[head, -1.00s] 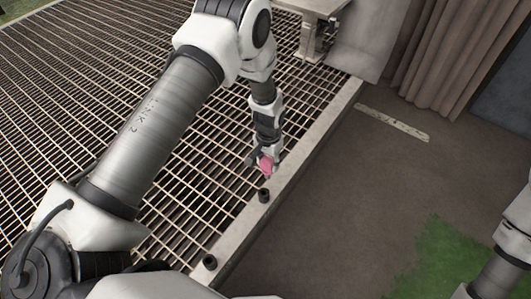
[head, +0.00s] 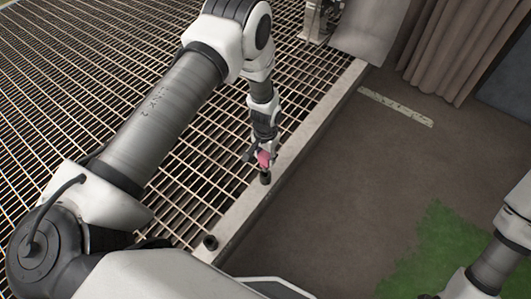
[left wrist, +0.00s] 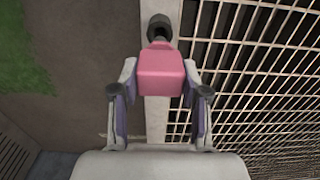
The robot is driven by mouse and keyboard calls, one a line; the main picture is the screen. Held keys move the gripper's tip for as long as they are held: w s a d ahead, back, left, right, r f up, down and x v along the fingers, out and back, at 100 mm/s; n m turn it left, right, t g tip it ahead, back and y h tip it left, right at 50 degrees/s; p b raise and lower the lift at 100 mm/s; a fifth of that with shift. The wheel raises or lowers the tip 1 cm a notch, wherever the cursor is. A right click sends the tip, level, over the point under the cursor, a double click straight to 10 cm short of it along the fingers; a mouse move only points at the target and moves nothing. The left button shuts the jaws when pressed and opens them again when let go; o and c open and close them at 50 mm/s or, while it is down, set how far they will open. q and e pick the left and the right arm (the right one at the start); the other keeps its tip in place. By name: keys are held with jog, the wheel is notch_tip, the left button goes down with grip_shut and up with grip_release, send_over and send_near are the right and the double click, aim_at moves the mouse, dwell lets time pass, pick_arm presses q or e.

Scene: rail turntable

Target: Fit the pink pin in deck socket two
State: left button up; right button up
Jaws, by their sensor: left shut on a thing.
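The pink pin (head: 264,158) is held in my left gripper (head: 262,154), whose fingers are shut on its sides. In the head view it is right over a black deck socket (head: 265,178) on the pale edge beam, its lower end meeting or overlapping the socket's top. In the left wrist view the pink pin (left wrist: 160,72) sits between the fingers, and the socket (left wrist: 159,26) shows just beyond it with a dark opening. I cannot tell if the pin's tip is in the socket. A second black socket (head: 210,242) stands nearer me, empty. My right gripper is out of view.
The pale edge beam (head: 310,122) borders a metal grating deck (head: 190,190). To the right lie brown floor (head: 350,190), a green patch (head: 435,250) and a pale strip (head: 396,107). A curtain (head: 450,45) hangs at the back right.

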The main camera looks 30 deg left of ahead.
aim_at(266, 166)
pick_arm(q)
jog(key=shift+f+b, duration=0.3)
jog(key=shift+f, duration=0.45)
dwell(0.9)
jog(key=shift+f+b, duration=1.85)
jog(key=shift+f, duration=0.9)
jog(key=o, duration=1.4)
jog(key=shift+c, duration=0.2)
jog(key=shift+r, duration=0.1)
notch_tip(266, 166, up, 12)
jog(key=shift+f, duration=0.1)
